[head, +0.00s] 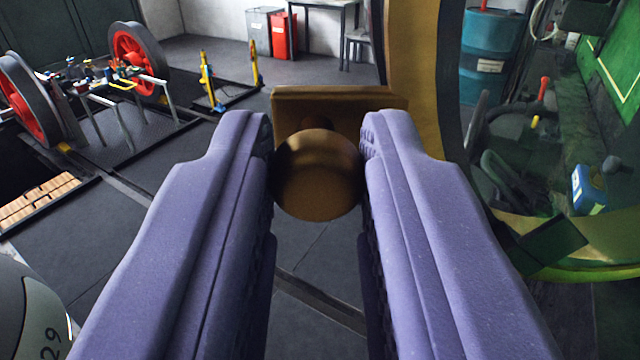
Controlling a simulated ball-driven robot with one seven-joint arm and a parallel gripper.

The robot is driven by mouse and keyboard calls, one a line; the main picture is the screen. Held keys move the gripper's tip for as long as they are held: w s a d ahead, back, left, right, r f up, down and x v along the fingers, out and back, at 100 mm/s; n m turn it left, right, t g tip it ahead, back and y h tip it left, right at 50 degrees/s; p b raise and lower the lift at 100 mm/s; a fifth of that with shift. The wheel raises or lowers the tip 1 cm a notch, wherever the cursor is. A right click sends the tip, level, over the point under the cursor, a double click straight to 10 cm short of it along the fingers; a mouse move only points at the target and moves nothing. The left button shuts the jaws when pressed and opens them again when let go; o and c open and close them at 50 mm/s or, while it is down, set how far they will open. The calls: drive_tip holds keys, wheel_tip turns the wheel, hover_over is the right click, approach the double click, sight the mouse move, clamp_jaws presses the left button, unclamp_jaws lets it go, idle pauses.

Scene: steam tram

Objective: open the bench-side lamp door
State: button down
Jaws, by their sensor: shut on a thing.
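My gripper (317,160) reaches forward from the bottom of the head view with two purple fingers. They are shut on a round brass knob (318,178), one finger on each side of it. The knob stands in front of a brass plate (340,98), which joins a curved yellow-brass rim (412,70) on the right. Through the rim, a large glass or shiny face (545,160) shows a green-tinted view of the room. I cannot tell from this view how far the lamp door stands open. The hinge is not visible.
A wheelset with red wheels (138,55) and a rack of small parts stands at the left. Yellow stands (208,78), a red bin (283,36) and a table (325,5) are farther back. The dark floor (215,150) between is mostly clear.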

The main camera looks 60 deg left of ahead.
drive_tip(key=c, duration=1)
unclamp_jaws()
drive_tip(key=shift+s, duration=0.1)
drive_tip(key=shift+o, duration=0.2)
drive_tip(key=v, duration=0.8)
drive_tip(key=shift+r, duration=0.1)
